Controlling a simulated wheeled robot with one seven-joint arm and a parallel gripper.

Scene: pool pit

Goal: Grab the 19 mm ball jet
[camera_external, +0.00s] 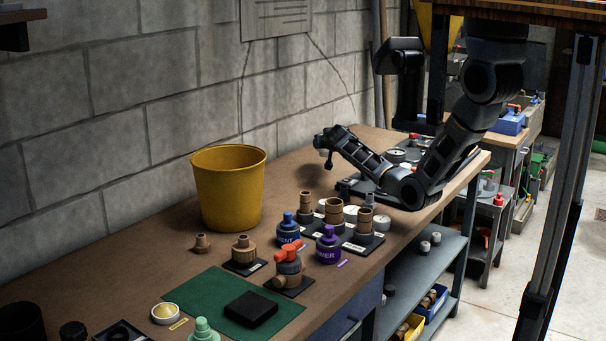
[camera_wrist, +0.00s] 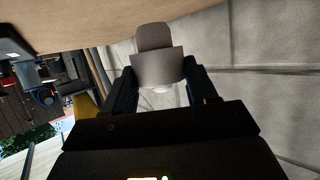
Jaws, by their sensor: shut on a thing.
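My gripper (camera_external: 325,143) is raised above the far part of the workbench, near the block wall. In the wrist view my gripper (camera_wrist: 160,88) is shut on a grey-brown fitting with a wide collar and a narrower rounded end, seemingly the ball jet (camera_wrist: 158,66). A pale round part shows at its lower side between the fingers. In the external view the held piece is small and dark, hard to tell from the fingers. No size marking can be read on it.
A yellow bucket (camera_external: 228,190) stands left of my gripper by the wall. A green mat (camera_external: 205,293) bears a black block (camera_external: 251,308).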

